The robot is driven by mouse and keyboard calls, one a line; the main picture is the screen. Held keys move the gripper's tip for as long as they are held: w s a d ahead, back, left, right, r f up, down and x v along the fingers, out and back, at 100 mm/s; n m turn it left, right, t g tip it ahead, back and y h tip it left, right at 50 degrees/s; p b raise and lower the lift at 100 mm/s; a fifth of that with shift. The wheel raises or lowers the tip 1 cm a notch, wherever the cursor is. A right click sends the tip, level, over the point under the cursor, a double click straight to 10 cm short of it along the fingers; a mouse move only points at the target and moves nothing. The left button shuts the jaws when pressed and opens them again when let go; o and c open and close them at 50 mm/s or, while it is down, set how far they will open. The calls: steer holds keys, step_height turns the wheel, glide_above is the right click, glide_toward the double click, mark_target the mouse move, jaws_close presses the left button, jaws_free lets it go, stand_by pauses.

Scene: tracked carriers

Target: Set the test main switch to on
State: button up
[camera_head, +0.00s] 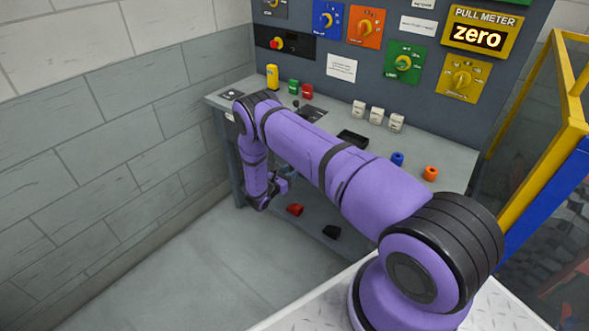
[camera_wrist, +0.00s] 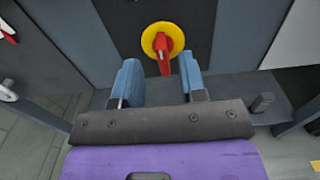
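A rotary switch with a yellow disc and red handle (camera_wrist: 163,45) sits on a dark panel in the wrist view. Its handle points nearly straight down in that picture. My gripper (camera_wrist: 159,68) is open, its two blue fingers apart and empty, with the switch just beyond and between the tips. I cannot tell whether they touch it. In the head view my gripper (camera_head: 284,181) is low at the bench's front left, and this switch is hidden. Another red and yellow switch (camera_head: 277,43) is on a black plate on the back panel. No readable name shows on either.
The bench (camera_head: 330,115) carries small blocks and coloured parts. A red part (camera_head: 295,209) and a black part (camera_head: 331,232) lie below it. A yellow and blue frame (camera_head: 545,150) stands at the right. The floor at left is clear.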

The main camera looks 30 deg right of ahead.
steer(key=shift+x, duration=1.9)
steer(key=shift+c, duration=0.2)
jaws_close()
